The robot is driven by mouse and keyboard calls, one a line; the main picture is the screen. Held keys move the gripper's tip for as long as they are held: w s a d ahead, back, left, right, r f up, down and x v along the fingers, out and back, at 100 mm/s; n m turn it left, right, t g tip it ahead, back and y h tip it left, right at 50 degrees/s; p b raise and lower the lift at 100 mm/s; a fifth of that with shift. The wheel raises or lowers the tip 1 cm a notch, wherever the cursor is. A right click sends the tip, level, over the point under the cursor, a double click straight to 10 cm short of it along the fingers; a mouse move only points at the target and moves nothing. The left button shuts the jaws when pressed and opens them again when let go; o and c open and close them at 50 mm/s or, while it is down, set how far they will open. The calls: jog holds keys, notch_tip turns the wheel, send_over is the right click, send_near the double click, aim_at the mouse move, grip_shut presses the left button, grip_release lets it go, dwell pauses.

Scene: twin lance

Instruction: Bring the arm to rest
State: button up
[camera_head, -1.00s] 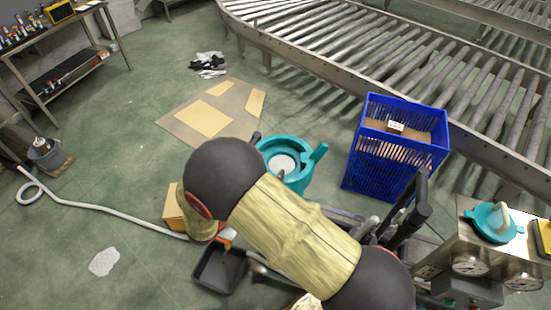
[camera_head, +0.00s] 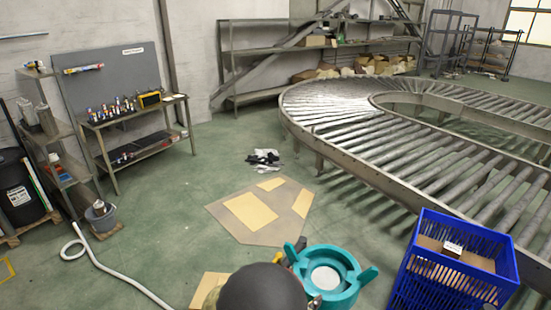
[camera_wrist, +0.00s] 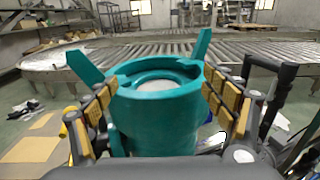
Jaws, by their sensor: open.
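My gripper (camera_wrist: 160,88) shows in the wrist view with its two yellow-padded fingers spread apart, one on each side of a teal round container (camera_wrist: 158,120). I cannot tell whether the pads touch it. The teal container has two upright lugs and a pale round centre; it also shows in the head view (camera_head: 342,292), at the bottom. A dark rounded joint of my arm (camera_head: 262,290) is at the bottom edge of the head view, left of the container. The rest of my arm is mostly out of that view.
A blue crate (camera_head: 452,262) with a cardboard piece inside stands right of the teal container. A roller conveyor (camera_head: 360,170) curves behind. Flat cardboard (camera_head: 225,217) and black-and-white cloths (camera_head: 263,158) lie on open green floor. A workbench (camera_head: 140,115) is at left.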

jog(key=s+d+r+m+g+y, duration=0.4)
jog(key=s+d+r+m+g, duration=0.6)
jog(key=d+m, duration=0.35)
jog(key=s+a+r+m+t+y, duration=0.4)
jog(key=s+r+m+t+y, duration=0.1)
jog(key=s+r+m+y, duration=0.4)
jog(key=s+m+y, duration=0.1)
jog(key=s+m, duration=0.1)
jog(key=s, duration=0.1)
jog(key=shift+y, duration=0.3)
jog(key=shift+s, duration=0.1)
jog(key=shift+c, duration=0.3)
